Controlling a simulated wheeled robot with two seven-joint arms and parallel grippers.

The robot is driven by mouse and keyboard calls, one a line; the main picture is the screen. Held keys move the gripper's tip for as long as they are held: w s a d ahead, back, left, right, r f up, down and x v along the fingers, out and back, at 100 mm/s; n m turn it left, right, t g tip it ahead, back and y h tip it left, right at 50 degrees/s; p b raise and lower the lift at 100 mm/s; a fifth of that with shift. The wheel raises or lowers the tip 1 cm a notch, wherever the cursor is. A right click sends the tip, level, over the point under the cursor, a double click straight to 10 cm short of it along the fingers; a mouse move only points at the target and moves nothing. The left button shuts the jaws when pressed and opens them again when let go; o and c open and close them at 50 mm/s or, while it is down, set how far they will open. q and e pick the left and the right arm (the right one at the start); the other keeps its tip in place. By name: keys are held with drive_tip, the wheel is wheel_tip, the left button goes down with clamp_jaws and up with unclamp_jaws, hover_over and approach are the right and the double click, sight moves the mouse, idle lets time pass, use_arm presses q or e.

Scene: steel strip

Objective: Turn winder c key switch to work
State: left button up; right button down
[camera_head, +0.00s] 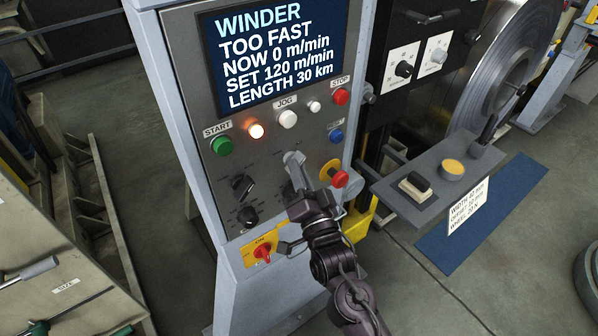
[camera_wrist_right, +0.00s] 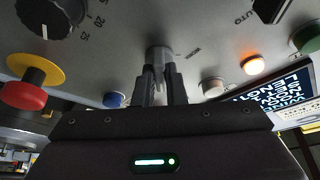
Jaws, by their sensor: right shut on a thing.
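The winder panel (camera_head: 190,75) is a grey sloped console with a screen. My right gripper (camera_head: 295,163) reaches its lower middle and hides most of the key switch there. In the right wrist view the two fingers of my right gripper (camera_wrist_right: 160,85) are closed around the grey key of the key switch (camera_wrist_right: 158,52). A small label that seems to read WORK (camera_wrist_right: 187,55) is printed beside it. Which position the key points to is hidden by the fingers. My left gripper is not in view.
The screen (camera_head: 275,55) reads WINDER, TOO FAST, NOW 0 m/min. Near my gripper are a red stop knob on a yellow plate (camera_head: 331,170), black dials (camera_head: 242,186), a lit lamp (camera_head: 256,131), a white jog button (camera_head: 288,119) and a red-yellow main switch (camera_head: 263,252).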

drive_tip(key=shift+f+n, duration=0.1)
drive_tip(key=shift+n, duration=0.2)
drive_tip(key=shift+w+d+n+g+y+b, duration=0.2)
drive_tip(key=shift+n+g+y+b, duration=1.1)
drive_tip(key=shift+n, duration=2.8)
drive_tip(key=shift+w+d+n+g+y+b, duration=0.25)
drive_tip(key=shift+n+g+y, duration=1.25)
drive_tip(key=shift+n, duration=2.6)
drive_tip(key=shift+s+d+n+g+y+b, duration=0.1)
drive_tip(key=shift+n+g+y+b, duration=0.75)
drive_tip(key=shift+n+y, duration=2.2)
drive_tip(key=shift+n+h, duration=1.05)
drive_tip(key=shift+n, duration=0.2)
drive_tip(key=c, duration=1.5)
unclamp_jaws()
